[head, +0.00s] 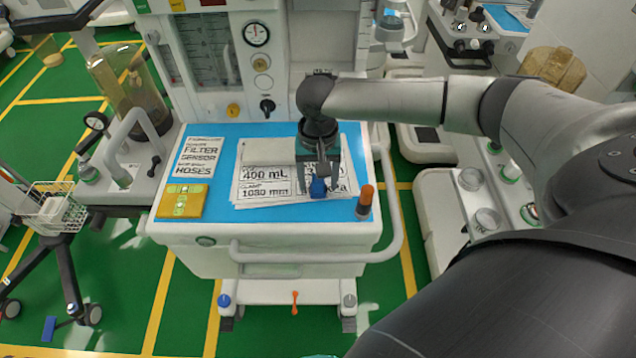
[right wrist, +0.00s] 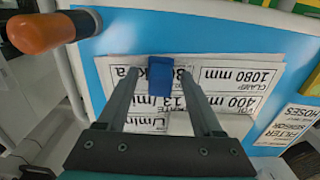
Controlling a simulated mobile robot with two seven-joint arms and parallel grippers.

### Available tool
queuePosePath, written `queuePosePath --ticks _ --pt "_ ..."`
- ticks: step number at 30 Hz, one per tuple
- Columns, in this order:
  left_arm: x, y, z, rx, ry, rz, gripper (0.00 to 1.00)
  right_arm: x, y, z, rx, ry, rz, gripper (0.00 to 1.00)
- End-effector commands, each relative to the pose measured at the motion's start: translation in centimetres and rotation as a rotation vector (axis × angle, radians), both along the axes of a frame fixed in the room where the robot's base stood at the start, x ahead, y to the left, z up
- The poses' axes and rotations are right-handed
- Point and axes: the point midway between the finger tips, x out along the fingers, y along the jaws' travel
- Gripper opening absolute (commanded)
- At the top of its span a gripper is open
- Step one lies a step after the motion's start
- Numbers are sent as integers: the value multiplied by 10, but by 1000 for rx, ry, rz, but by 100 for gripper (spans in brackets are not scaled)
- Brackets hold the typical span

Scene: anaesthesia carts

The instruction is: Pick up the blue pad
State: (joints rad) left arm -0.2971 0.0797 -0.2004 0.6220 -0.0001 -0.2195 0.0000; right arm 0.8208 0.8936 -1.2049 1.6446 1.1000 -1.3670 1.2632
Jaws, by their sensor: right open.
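A small blue pad (head: 318,187) lies on the printed white sheets (head: 262,187) on the cart's blue top. My right gripper (head: 320,170) is above the sheets at the pad, pointing down. In the right wrist view the blue pad (right wrist: 160,76) shows between the two fingertips of my open right gripper (right wrist: 158,82). The fingers stand on either side of it, and I cannot tell whether they touch it. My left gripper is not in view.
An orange-capped dark cylinder (head: 366,200) stands at the right edge of the blue top (head: 225,211). A yellow block (head: 182,201) and a label sheet (head: 199,157) lie at the left. A white rail (head: 320,256) runs along the cart's front.

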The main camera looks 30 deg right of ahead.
Motion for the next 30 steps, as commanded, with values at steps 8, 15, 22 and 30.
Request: queuePosePath --ticks 8,15,22,30 --pt "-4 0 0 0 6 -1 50 0 0 0 1 1 0 46" --pt "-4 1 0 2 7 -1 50 0 0 1 1 1 0 19" --pt "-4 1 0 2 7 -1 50 0 0 1 1 1 0 0" --pt "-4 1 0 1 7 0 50 0 0 1 0 0 0 0"
